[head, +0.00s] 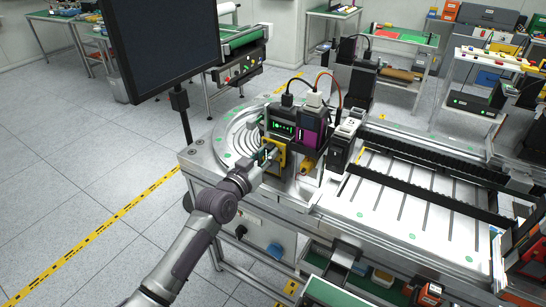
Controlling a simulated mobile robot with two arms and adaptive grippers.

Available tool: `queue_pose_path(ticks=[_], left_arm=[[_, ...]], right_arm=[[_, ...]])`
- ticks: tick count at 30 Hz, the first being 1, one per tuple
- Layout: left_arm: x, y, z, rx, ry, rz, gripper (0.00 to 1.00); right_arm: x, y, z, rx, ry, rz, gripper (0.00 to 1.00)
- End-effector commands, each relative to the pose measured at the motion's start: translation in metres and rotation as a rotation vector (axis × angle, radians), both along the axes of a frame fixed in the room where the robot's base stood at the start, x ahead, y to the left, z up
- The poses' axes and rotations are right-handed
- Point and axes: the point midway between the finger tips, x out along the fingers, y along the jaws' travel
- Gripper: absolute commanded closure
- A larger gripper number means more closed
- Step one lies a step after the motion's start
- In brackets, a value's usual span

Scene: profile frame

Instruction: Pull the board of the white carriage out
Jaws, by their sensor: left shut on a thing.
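My left gripper (268,155) reaches in from the lower left to the near side of the machine group on the bench. It is shut on what seems to be the board, a small part mostly hidden by the fingers, beside a yellow bracket (281,154). I cannot tell how far the board sits in its carriage. A white-faced upright unit (344,136) stands to the right, apart from the gripper; whether it is the white carriage is unclear. My right gripper is not in view.
A black unit with a green display (282,125) and a purple-fronted unit (313,131), with cables on top, stand close by the gripper. A ringed round plate (237,137) lies left. Black rails (426,151) run right. A dark monitor (160,40) stands left. The floor at left is clear.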

Motion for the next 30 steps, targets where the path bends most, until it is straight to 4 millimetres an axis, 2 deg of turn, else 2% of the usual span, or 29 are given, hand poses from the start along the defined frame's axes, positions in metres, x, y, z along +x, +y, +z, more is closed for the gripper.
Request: queue_pose_path(ticks=[1, 12, 26, 30], left_arm=[[0.000, 0.000, 0.007, -0.003, -0.006, 0.000, 1.00], [0.001, 0.000, 0.018, -0.003, -0.006, 0.000, 1.00], [0.000, 0.000, 0.020, -0.003, -0.006, 0.000, 1.00], [0.001, 0.000, 0.028, -0.003, -0.006, 0.000, 1.00]], right_arm=[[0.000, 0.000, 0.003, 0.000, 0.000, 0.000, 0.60], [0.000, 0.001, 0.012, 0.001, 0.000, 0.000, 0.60], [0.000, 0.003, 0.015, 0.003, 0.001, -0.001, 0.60], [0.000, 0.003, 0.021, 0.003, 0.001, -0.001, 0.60]])
